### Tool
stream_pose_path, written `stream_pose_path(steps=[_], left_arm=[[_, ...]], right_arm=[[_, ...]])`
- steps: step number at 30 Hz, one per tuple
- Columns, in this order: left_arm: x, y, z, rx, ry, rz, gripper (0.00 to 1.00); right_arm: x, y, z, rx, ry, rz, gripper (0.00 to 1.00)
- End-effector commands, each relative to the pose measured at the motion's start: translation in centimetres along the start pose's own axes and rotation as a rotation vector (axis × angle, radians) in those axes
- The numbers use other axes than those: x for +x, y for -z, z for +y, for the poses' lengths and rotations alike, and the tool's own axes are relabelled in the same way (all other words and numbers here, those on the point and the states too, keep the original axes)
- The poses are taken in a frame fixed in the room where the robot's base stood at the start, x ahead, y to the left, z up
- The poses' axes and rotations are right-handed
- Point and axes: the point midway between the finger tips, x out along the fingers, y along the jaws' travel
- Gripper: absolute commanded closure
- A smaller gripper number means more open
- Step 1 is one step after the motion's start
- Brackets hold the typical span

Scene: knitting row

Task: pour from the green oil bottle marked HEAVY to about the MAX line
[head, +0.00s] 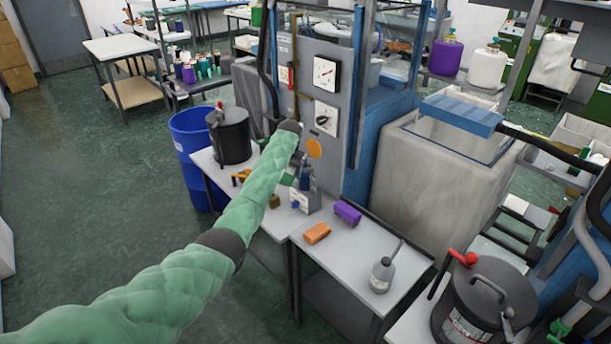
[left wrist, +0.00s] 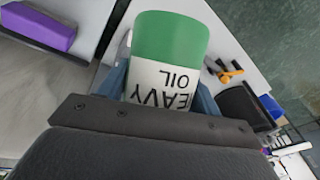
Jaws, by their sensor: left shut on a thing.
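My left gripper (left wrist: 165,90) is shut on the green oil bottle (left wrist: 170,38). Its white label reads HEAVY OIL, upside down in the left wrist view. In the head view my green-sleeved left arm reaches to the bench by the machine, and a small green patch by its end (head: 287,179) looks like the bottle. Much of the gripper is hidden there. A small unit with a white gauge face (head: 299,201) stands on the bench just below. I cannot make out a MAX line in either view. My right gripper is not in view.
A purple block (head: 347,212), an orange block (head: 316,233) and a grey oil can (head: 382,274) stand on the front bench. A black lidded pot (head: 232,138) stands at the back left, another (head: 487,305) at the lower right. A blue bin (head: 190,150) stands on the floor.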

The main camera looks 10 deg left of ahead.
Motion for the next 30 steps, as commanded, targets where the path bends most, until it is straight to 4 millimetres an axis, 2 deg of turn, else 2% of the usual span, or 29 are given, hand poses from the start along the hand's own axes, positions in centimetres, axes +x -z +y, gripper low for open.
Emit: stream_pose_path(steps=[14,30], left_arm=[[0.0,0.0,0.0,0.0,0.0,0.001,0.67],[1.1,-0.2,0.1,-0.013,-0.005,0.091,0.67]], right_arm=[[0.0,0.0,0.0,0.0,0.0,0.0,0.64],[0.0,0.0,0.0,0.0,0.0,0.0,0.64]])
